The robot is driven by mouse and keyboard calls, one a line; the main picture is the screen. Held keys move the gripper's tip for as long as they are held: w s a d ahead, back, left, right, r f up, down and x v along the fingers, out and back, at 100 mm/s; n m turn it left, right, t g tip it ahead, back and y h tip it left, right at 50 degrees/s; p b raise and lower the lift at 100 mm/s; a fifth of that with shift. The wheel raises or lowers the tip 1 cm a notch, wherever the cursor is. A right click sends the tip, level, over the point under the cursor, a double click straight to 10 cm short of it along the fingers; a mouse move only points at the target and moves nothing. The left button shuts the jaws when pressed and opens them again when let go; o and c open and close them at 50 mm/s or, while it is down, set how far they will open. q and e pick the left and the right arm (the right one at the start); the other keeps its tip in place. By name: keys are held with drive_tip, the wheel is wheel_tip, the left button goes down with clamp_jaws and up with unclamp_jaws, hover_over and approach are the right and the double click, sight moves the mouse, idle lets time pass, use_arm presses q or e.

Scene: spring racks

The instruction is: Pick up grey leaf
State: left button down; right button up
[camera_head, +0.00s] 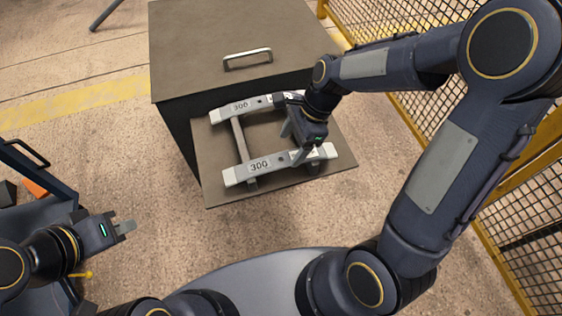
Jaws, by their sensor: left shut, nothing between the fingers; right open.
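Two light grey bars lie on a brown board that sticks out from the cabinet front. The near grey bar (238,174) carries a label reading 300, and the far grey bar (222,114) carries a similar label. A thinner grey crosspiece (240,140) runs between them on the left. I cannot tell which of these pieces is the grey leaf. My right gripper (294,144) is open, over the right part of the bars, and hides some of them. I cannot tell whether it touches them. My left gripper (126,227) is shut and empty, over the floor at left.
The brown cabinet (200,40) with a metal handle stands behind the board (215,198). A blue-grey cart or bin (38,172) with an orange item stands at the left edge. Yellow mesh fencing (530,220) runs along the right. The floor between cart and board is clear.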

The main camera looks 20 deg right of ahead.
sight(282, 159)
drive_tip(key=b+x, duration=0.1)
drive_tip(key=x, duration=0.4)
drive_tip(key=shift+a+f, duration=0.15)
drive_tip(key=shift+f, duration=0.2)
drive_tip(key=shift+w+r, duration=0.1)
clamp_jaws()
